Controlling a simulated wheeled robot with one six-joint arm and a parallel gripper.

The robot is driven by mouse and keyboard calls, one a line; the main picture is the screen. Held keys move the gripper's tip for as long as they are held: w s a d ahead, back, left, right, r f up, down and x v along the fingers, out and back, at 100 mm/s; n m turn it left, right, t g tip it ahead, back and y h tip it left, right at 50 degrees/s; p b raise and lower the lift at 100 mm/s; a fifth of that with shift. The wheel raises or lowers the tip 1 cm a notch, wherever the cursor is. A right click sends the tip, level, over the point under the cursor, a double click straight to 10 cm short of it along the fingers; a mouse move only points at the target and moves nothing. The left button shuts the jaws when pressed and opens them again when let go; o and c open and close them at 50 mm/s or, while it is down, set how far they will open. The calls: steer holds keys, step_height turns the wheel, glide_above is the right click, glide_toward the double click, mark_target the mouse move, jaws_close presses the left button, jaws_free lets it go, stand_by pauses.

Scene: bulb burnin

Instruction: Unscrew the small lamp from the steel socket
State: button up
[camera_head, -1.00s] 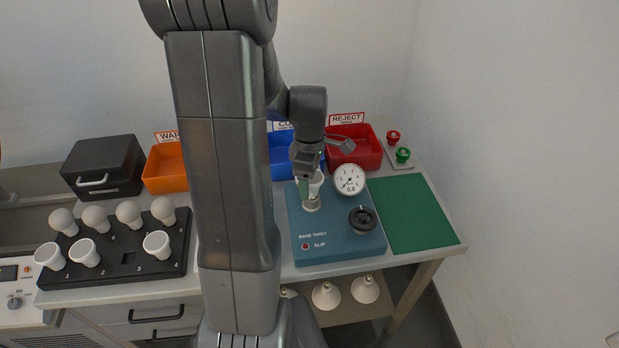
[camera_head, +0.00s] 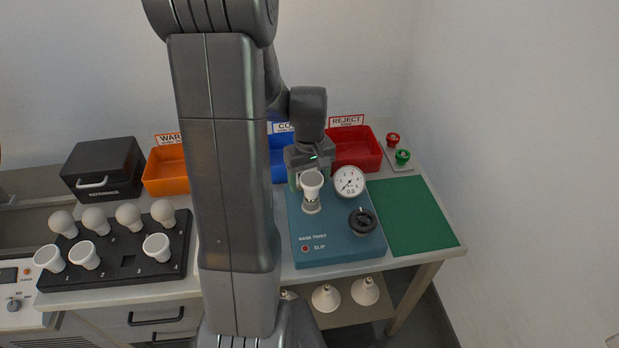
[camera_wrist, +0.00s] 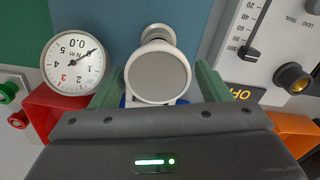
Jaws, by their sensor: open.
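The small lamp (camera_head: 311,182) is white with a flat round grey-white face and stands upright in the steel socket (camera_head: 311,207) on the blue tester. It also shows in the wrist view, where its face (camera_wrist: 158,78) is seen nearly face-on. My gripper (camera_wrist: 158,82) is open, with one green-padded finger on each side of the lamp and a gap visible on both sides. In the head view my gripper (camera_head: 308,172) is right behind the lamp, and its fingers are partly hidden.
A dial gauge (camera_head: 349,181) and a black knob (camera_head: 362,220) stand close right of the socket on the tester (camera_head: 335,248). Red (camera_head: 353,150), blue and orange (camera_head: 165,172) bins stand behind. A black rack (camera_head: 120,262) of lamps is left. The green mat (camera_head: 412,215) is clear.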

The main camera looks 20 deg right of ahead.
steer(key=c, duration=0.9)
steer(key=shift+o, duration=0.2)
steer(key=n, duration=0.3)
steer(key=shift+s+a+n, duration=0.1)
steer(key=shift+n, duration=0.2)
steer(key=n, duration=0.4)
steer(key=shift+s+a, duration=0.1)
steer(key=n, duration=0.4)
steer(key=shift+s+a+n, duration=0.1)
steer(key=shift+s+n, duration=0.1)
steer(key=shift+n, duration=0.1)
steer(key=n, duration=0.3)
steer(key=shift+s, duration=0.1)
